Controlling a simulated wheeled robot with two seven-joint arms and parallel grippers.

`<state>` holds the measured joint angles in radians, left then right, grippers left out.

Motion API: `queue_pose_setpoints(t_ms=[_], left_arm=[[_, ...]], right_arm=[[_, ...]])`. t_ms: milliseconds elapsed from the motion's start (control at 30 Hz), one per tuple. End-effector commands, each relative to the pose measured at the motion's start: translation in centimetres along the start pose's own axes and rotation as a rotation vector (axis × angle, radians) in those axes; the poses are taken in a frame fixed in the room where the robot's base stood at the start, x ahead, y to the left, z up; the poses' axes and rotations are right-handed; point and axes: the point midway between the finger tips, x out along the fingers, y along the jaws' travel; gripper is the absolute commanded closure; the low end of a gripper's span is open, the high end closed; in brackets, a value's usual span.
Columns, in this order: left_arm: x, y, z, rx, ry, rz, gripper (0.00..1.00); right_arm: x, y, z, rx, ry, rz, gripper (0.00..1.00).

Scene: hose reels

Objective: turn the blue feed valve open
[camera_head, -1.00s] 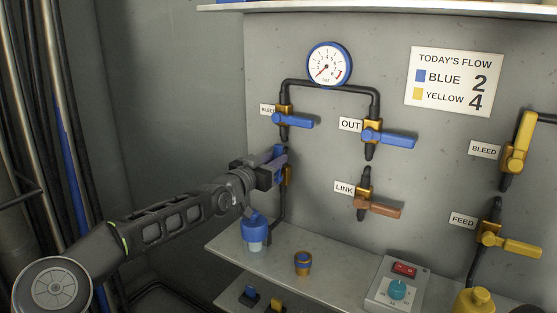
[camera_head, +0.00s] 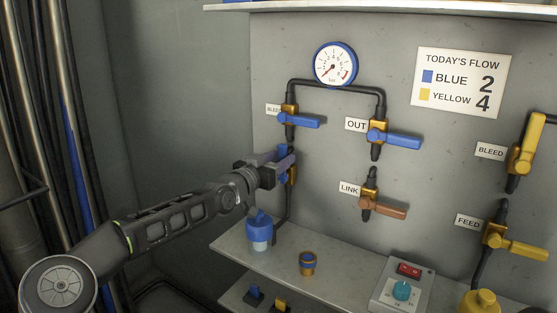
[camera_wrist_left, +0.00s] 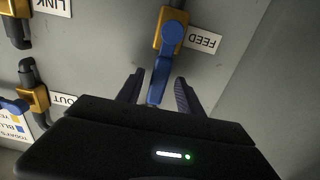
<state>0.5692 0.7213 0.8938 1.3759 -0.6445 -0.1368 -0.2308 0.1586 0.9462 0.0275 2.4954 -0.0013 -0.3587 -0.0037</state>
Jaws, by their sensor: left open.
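The blue feed valve shows in the left wrist view as a brass body with a blue lever (camera_wrist_left: 162,72) beside an upside-down FEED label (camera_wrist_left: 203,39). In the head view, its brass body (camera_head: 293,174) is mostly hidden behind my left gripper (camera_head: 284,160). In the wrist view, my left gripper (camera_wrist_left: 158,92) is open, with one finger on each side of the lever and visible gaps between. The lever lies roughly along the pipe line. My right gripper is not in view.
Blue bleed (camera_head: 301,121) and blue OUT (camera_head: 395,137) valves sit nearby, with the LINK valve (camera_head: 384,206) lower right. Yellow valves (camera_head: 515,246) are at the right. A shelf (camera_head: 345,275) below holds a blue-capped jar (camera_head: 259,232), a brass fitting (camera_head: 308,263) and a control box (camera_head: 402,288).

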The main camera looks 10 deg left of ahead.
Motion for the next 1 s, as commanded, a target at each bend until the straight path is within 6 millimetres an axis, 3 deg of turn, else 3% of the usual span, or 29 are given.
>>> queue_pose_setpoints(t_ms=[267,700,1000], left_arm=[[-0.7,0.0,-0.1,0.002,0.001,0.0,0.56],[-6.8,-0.2,0.0,0.001,0.0,-0.003,0.56],[-7.8,0.0,0.0,0.001,0.0,0.0,0.56]], right_arm=[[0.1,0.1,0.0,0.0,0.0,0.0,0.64],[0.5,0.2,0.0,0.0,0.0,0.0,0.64],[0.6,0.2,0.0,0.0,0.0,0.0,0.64]])
